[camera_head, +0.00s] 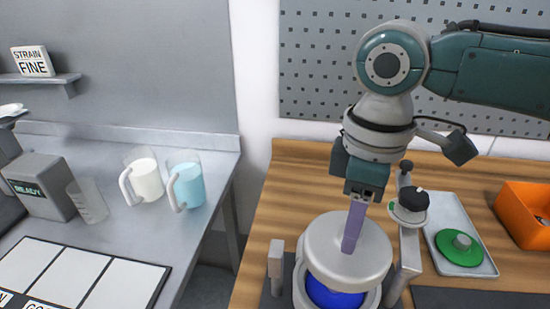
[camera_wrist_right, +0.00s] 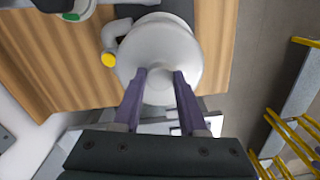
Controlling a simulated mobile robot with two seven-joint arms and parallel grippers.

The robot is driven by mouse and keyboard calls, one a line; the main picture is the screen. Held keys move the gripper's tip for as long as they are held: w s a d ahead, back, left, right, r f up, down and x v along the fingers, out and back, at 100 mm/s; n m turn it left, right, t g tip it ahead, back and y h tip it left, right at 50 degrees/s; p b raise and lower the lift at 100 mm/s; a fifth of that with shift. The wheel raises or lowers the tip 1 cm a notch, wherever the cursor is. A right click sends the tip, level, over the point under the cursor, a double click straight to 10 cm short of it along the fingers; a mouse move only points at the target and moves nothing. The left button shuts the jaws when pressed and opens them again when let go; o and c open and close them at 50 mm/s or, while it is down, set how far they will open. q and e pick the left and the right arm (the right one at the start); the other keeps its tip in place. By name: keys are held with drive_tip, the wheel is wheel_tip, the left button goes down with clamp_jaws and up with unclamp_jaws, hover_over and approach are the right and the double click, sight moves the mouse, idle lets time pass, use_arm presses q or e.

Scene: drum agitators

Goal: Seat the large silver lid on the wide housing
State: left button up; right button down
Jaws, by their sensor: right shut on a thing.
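The large silver lid (camera_head: 318,245) is a pale round disc in the head view. It also fills the upper middle of the right wrist view (camera_wrist_right: 160,38). My right gripper (camera_head: 350,244) points down at the lid's middle with its purple fingers, shut on the lid; the fingers (camera_wrist_right: 160,76) show either side of its centre in the wrist view. The wide housing (camera_head: 300,293) is below the lid, with a blue interior (camera_head: 335,294) showing under the lid's near edge. The lid looks raised above the housing; the exact gap is unclear. My left gripper is out of view.
Grey posts (camera_head: 275,265) flank the housing, with a black-knobbed part (camera_head: 411,202) at the right. A tray (camera_head: 484,255) holds a green disc (camera_head: 459,247); an orange bin (camera_head: 524,212) stands farther right. Jugs (camera_head: 187,185) stand on the left counter.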

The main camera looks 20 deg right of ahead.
wheel_tip(320, 180, down, 6)
drive_tip(key=b, duration=0.3)
drive_tip(key=shift+a+r+b, duration=0.1)
drive_tip(key=shift+r+b, duration=0.15)
drive_tip(key=shift+b, duration=0.15)
drive_tip(key=shift+f, duration=0.45)
drive_tip(key=shift+r, duration=0.1)
idle(0.5)
drive_tip(key=shift+f, duration=0.4)
drive_tip(key=shift+f, duration=0.25)
idle(0.3)
